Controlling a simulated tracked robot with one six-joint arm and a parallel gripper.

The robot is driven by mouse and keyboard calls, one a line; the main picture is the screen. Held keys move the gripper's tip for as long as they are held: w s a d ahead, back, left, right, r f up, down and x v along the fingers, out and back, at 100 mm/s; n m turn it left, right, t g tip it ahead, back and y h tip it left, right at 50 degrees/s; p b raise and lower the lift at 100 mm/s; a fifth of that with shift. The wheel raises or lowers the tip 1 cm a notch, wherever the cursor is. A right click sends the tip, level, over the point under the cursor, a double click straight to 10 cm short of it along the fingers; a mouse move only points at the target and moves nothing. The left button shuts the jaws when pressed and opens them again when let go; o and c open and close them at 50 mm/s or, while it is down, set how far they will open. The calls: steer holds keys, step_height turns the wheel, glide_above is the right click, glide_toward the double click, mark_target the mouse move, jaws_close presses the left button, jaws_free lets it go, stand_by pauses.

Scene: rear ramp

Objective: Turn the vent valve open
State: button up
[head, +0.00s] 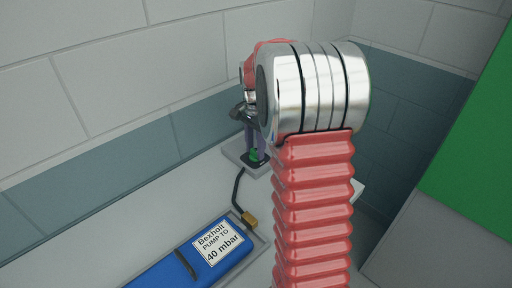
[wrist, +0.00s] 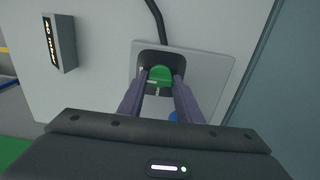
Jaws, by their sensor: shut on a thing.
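The vent valve has a green knob (wrist: 160,75) in a dark recess of a pale grey plate (wrist: 213,70) in the wrist view. My gripper (wrist: 161,80) reaches down to it, one purple-grey finger on each side, shut on the knob. In the head view the green knob (head: 257,156) shows small at the tips of my gripper (head: 255,152), beyond my red arm, which hides part of the plate (head: 236,151). I cannot read the knob's turn angle clearly; small marks beside it are too small to read.
A black hose (head: 238,187) runs from the plate to a brass fitting (head: 249,220) by a blue pump (head: 190,262) labelled "Bexholt PUMP TO 40 mbar". In the wrist view a grey box (wrist: 60,43) with a lit display stands left. A tiled wall (head: 90,90) rises behind.

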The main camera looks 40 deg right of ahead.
steer(key=shift+c, duration=0.6)
steer(key=shift+w+d, duration=0.1)
steer(key=shift+d, duration=0.1)
steer(key=shift+c, duration=0.5)
steer(key=shift+a, duration=0.15)
